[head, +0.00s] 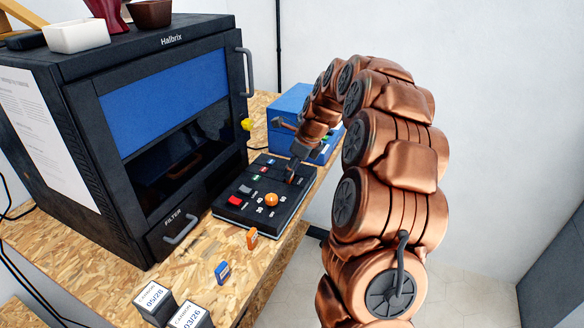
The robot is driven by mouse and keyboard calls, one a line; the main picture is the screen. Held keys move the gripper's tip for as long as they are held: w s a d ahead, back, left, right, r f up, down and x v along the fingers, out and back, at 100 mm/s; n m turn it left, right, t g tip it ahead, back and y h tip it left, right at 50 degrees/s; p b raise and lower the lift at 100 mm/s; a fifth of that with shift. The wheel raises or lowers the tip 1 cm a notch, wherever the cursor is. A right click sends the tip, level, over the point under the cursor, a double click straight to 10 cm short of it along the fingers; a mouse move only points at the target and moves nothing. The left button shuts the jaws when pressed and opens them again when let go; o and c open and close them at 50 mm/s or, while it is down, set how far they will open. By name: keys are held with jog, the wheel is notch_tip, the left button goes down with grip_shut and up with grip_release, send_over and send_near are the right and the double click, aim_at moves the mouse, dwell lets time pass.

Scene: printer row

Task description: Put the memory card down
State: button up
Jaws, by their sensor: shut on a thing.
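My gripper (293,172) is at the far right part of a black control panel (228,212), low over its top face. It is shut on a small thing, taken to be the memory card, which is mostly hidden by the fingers. Whether that card touches the panel cannot be told. A small orange card-like piece (252,238) and a blue one (222,272) stand apart on the chipboard bench (205,252) in front of the panel.
A black printer (115,120) with a blue window stands left of the panel. A blue box (290,105) is behind my gripper. The panel carries a red button (233,200) and an orange knob (271,199). Labelled dark boxes (155,304) stand at the front.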

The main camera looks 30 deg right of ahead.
jog(key=o, duration=0.9)
jog(key=shift+f, duration=0.1)
jog(key=b+v, duration=0.4)
jog(key=v, duration=0.8)
jog(key=shift+w, duration=0.1)
jog(key=s+a+f+n+g, duration=0.2)
jog(key=s+a+n, duration=0.5)
jog(key=a, duration=0.4)
jog(key=s+a+f+n+g, duration=0.1)
jog(key=s+a+f+n, duration=0.2)
jog(key=s+a+n, duration=0.45)
jog(key=s+a+f+n+g, duration=0.1)
jog(key=s+a+f+n, duration=0.1)
jog(key=s+n, duration=0.3)
jog(key=s+a+f+n+g+h, duration=0.1)
jog(key=s+a+f+n, duration=0.2)
jog(key=s, duration=0.5)
jog(key=s+a+f+n+h, duration=0.1)
jog(key=s+a+f+n, duration=0.1)
jog(key=s+f+n, duration=0.2)
jog(key=shift+s+a+f+n+g, duration=0.1)
jog(key=shift+s+a+n+g, duration=0.1)
jog(key=shift+s+n, duration=0.55)
jog(key=shift+s+a+f+n+g, duration=0.1)
jog(key=shift+s+a+n+g, duration=0.1)
jog(key=shift+s+n, duration=0.5)
